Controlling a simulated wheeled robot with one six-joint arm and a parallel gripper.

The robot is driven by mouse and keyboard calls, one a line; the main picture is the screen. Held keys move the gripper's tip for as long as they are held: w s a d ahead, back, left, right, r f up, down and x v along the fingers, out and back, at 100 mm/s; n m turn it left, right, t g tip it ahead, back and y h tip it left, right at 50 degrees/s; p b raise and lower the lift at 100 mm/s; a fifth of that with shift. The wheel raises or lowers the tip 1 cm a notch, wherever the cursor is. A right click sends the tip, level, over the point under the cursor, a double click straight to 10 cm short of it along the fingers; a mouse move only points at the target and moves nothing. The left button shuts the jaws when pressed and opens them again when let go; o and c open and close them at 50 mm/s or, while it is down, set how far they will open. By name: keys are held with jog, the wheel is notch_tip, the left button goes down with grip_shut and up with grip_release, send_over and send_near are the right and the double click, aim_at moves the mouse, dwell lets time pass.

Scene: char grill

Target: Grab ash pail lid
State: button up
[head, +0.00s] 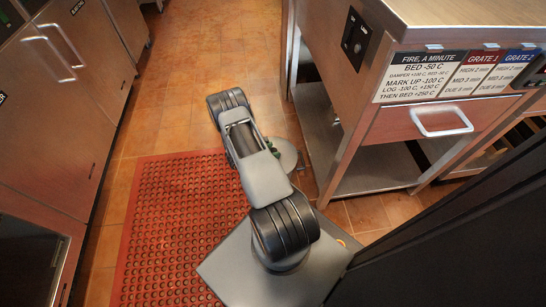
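A grey, round, flat-topped thing (287,155) shows just right of my arm, near the left leg of the steel counter. My arm covers part of it, and I cannot tell whether it is the ash pail lid. Small dark green parts show between it and my arm; what they belong to is unclear. A small dark piece sits at its lower right edge. No other lid or pail can be made out. My gripper is not visible; my arm's links hide whatever is beneath them.
A steel counter (400,180) with a drawer handle (441,121), lower shelf and instruction signs (421,77) stands at right. Steel cabinets (75,110) line the left. A red perforated mat (165,220) lies on the tiled floor. A dark panel (450,240) fills the lower right. Tiles beyond my arm are clear.

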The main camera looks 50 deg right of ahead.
jog(key=c, duration=0.9)
jog(key=shift+r, duration=0.15)
